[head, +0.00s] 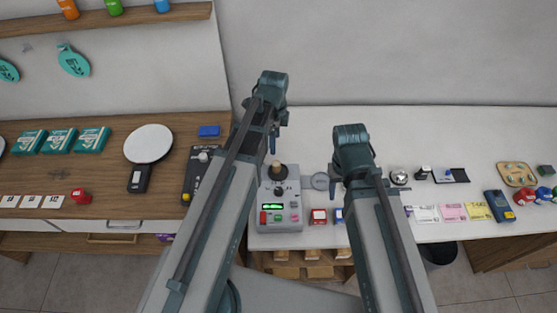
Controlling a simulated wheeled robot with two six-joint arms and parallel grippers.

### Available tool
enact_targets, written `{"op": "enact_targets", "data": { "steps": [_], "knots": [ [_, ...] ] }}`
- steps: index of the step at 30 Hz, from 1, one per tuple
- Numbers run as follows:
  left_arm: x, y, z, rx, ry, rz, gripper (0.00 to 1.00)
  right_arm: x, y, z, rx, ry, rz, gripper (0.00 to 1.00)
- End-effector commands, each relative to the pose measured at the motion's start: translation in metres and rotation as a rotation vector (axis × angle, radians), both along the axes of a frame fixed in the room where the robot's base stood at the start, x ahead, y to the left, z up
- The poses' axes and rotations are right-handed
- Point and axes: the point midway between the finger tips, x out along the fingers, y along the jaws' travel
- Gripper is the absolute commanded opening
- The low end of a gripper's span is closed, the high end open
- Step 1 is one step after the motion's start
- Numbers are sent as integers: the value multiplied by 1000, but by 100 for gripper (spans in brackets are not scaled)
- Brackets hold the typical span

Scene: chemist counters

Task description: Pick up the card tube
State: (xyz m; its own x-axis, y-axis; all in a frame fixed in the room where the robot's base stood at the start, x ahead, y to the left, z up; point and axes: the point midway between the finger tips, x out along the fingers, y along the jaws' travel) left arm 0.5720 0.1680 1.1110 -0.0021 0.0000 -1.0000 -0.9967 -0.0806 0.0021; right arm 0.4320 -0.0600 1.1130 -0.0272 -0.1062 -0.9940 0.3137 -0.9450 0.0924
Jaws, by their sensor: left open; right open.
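I cannot make out a card tube for certain. My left gripper (274,141) is open and points down just above and behind that object in the picture, apparently empty. My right gripper (336,172) is open over the white counter, right of the machine, and mostly hidden by its own wrist. My arms cover parts of both counters.
The grey machine (281,217) has a green display. The wooden counter (105,165) on the left holds teal boxes (60,140) and a round white mirror-like object (148,143). Cards (452,212), a blue card reader (501,206) and a wooden tray (515,174) lie right. The white counter's back is clear.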

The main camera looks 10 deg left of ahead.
Motion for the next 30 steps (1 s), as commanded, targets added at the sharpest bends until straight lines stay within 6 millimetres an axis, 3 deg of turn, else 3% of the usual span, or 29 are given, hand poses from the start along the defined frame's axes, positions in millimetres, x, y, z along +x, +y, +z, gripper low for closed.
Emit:
{"op": "enact_targets", "data": {
  "steps": [8, 24, 30],
  "knots": [
    [0, 0, -11, 0, 0, 1, 76, 0, 0, -11, 0, 0, 2, 50],
    [0, 0, -83, 0, 0, 1, 76, 0, 0, -83, -2, 1, 15, 50],
    [0, 0, -87, 0, 0, 1, 76, 0, 0, -87, -2, 1, 16, 50]
  ]
}}
